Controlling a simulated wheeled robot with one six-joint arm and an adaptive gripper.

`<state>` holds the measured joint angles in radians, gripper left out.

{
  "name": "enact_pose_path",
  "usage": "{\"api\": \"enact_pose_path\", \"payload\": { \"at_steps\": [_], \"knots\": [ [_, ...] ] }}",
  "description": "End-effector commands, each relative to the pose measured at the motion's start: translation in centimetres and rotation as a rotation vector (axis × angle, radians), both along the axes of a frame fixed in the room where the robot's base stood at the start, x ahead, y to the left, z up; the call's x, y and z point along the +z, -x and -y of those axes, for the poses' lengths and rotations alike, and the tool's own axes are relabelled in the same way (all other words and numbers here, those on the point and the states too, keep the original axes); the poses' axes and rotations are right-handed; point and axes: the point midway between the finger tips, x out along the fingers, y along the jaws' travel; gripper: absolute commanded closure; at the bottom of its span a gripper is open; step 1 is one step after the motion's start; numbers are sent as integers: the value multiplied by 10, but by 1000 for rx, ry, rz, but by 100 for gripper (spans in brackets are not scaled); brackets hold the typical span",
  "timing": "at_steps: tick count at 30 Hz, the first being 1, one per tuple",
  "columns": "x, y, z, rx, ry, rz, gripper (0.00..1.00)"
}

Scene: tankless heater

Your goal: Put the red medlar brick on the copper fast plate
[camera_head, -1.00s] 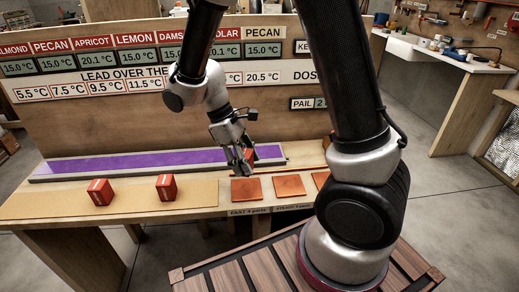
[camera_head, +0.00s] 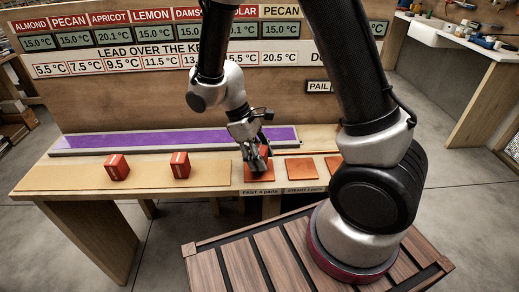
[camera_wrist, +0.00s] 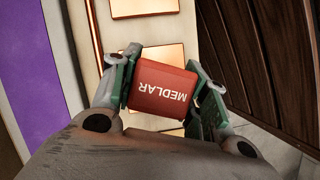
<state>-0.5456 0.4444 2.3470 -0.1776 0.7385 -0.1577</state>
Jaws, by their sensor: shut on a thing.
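The red medlar brick (camera_wrist: 163,92), with MEDLAR in white on its face, is between the two fingers of my gripper (camera_wrist: 160,90) in the wrist view. My gripper is shut on it. In the head view my gripper (camera_head: 257,157) is low over the copper fast plate (camera_head: 257,180), the leftmost square plate, behind the label FAST 4 parts. The brick (camera_head: 263,152) is partly hidden by the fingers there. I cannot tell whether it touches the plate.
Two more red bricks stand on the tan mat to the left, one at the left (camera_head: 117,167) and one nearer (camera_head: 180,165). Another copper plate (camera_head: 301,169) lies to the right. A purple strip (camera_head: 150,143) runs behind. A board with temperature displays (camera_head: 150,65) stands at the back.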

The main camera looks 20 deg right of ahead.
Motion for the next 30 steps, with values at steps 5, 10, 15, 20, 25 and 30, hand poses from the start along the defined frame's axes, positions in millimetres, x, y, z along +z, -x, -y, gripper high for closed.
{"api": "enact_pose_path", "payload": {
  "at_steps": [5,10,15,20,25,30],
  "knots": [
    [-5,0,0,0,-1,1,87],
    [-5,0,0,0,-1,1,87],
    [-5,0,0,0,-1,1,87],
    [-7,0,0,0,-1,1,87],
    [-9,0,0,0,0,0,87],
    [-12,0,0,0,0,0,87]
  ]
}}
